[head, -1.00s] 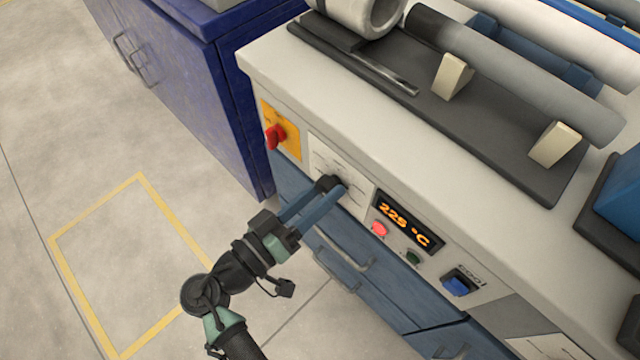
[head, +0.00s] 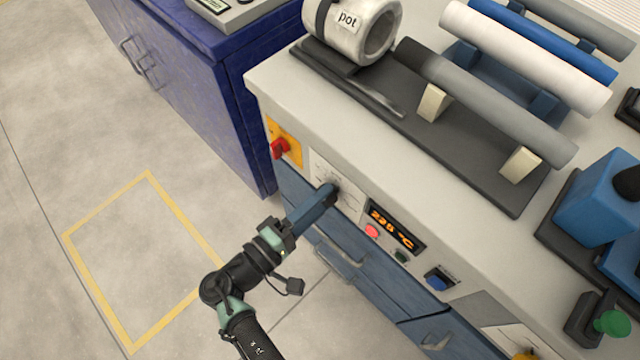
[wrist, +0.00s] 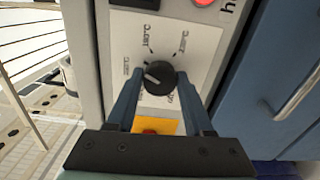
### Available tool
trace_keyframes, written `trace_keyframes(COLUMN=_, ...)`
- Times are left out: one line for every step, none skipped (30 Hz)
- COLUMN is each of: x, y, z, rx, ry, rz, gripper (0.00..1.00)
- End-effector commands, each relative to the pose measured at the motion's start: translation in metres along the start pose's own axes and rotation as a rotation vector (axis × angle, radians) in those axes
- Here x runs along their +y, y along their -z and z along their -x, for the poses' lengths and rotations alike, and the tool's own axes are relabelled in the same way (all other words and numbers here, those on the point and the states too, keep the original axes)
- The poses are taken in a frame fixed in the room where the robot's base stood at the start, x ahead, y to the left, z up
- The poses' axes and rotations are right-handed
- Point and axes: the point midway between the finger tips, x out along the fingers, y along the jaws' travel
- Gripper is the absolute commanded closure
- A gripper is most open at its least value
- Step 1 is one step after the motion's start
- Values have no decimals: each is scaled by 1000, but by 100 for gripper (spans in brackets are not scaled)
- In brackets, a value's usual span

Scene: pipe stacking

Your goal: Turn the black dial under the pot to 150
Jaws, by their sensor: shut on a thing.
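The black dial (wrist: 160,76) is on a white scale plate (wrist: 186,48) on the bench's front panel. Its white mark points left in the wrist view; the scale figures are too small to read surely. My gripper (wrist: 158,90) is shut on the dial, one blue finger at each side. In the head view my gripper (head: 329,192) reaches the panel and hides most of the dial. The pot (head: 340,45), a grey-white cylinder labelled "pot", lies on the bench top above. The orange display (head: 392,226) reads 225 °C.
A red switch (head: 280,148) on a yellow plate is left of the dial. A red button (head: 372,231), a green one (head: 401,256) and a blue switch (head: 437,281) are to its right. Pipes rest on the bench top (head: 300,110). Blue drawers with handles are below.

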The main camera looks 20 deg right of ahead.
Motion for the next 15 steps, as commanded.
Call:
trace_keyframes(x=3, y=-1, z=1, rx=0, ry=2, rz=48, gripper=100)
trace_keyframes(x=3, y=-1, z=1, rx=0, ry=2, rz=75, gripper=100)
trace_keyframes(x=3, y=-1, z=1, rx=0, ry=2, rz=109, gripper=100)
trace_keyframes(x=3, y=-1, z=1, rx=0, ry=2, rz=136, gripper=100)
trace_keyframes(x=2, y=-1, z=1, rx=0, ry=2, rz=161, gripper=100)
trace_keyframes(x=2, y=-1, z=1, rx=0, ry=2, rz=192, gripper=100)
trace_keyframes(x=2, y=-1, z=1, rx=0, ry=2, rz=216, gripper=100)
trace_keyframes(x=2, y=-1, z=1, rx=0, ry=2, rz=238, gripper=100)
trace_keyframes(x=2, y=-1, z=1, rx=0, ry=2, rz=266, gripper=100)
trace_keyframes(x=2, y=-1, z=1, rx=0, ry=2, rz=285, gripper=100)
trace_keyframes(x=2, y=-1, z=1, rx=0, ry=2, rz=304, gripper=100)
trace_keyframes(x=2, y=-1, z=1, rx=0, ry=2, rz=327, gripper=100)
trace_keyframes(x=2, y=-1, z=1, rx=0, ry=2, rz=344, gripper=100)
trace_keyframes(x=2, y=-1, z=1, rx=0, ry=2, rz=358, gripper=100)
trace_keyframes(x=1, y=-1, z=1, rx=0, ry=2, rz=377, gripper=100)
